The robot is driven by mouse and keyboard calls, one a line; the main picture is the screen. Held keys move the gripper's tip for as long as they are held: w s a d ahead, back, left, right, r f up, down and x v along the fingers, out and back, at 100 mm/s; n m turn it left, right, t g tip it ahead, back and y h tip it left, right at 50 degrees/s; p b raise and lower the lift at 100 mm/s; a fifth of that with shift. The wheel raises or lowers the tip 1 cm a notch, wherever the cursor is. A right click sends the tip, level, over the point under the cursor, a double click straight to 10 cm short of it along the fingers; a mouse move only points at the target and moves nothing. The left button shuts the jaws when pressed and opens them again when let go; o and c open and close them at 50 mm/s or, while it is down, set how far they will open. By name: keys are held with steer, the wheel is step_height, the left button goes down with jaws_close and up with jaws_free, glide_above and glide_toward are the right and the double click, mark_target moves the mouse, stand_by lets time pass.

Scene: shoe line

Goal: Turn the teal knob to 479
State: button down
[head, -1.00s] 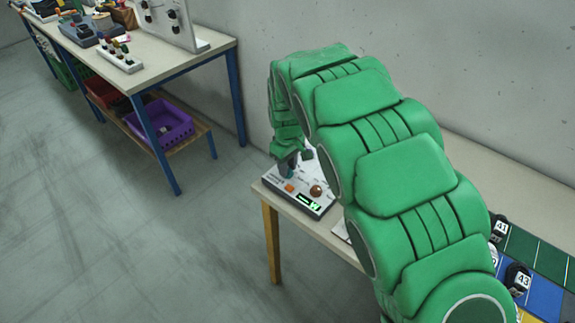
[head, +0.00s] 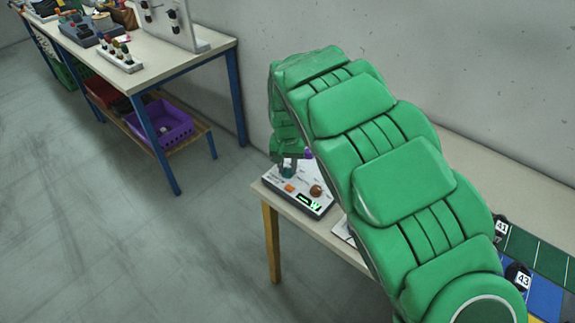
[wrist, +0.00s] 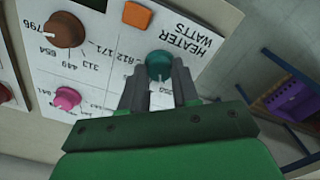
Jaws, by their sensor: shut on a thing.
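The teal knob (wrist: 159,65) sits on a light control panel (wrist: 90,95), beside the printed words HEATER WATTS. In the wrist view my gripper (wrist: 158,72) has its two grey fingers on either side of the knob and is shut on it. A pale mark on the knob points towards the gripper's palm. The numbers 812 and one that looks like 250 are printed around it; the fingers hide part of the scale. In the head view the panel (head: 270,182) stands at the table's left end, with a lit green display (head: 310,203) whose digits I cannot read.
A brown knob (wrist: 64,30), a pink knob (wrist: 67,98) and an orange button (wrist: 137,14) are on the same panel. A second table (head: 215,50) with several items stands at the back left, a purple crate (head: 160,126) on its lower shelf. Open floor lies between the tables.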

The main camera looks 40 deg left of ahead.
mark_target(288, 170)
steer(key=shift+m, duration=2.3)
steer(key=c, duration=0.8)
jaws_free()
steer(key=shift+r, duration=0.1)
steer(key=shift+r, duration=3.8)
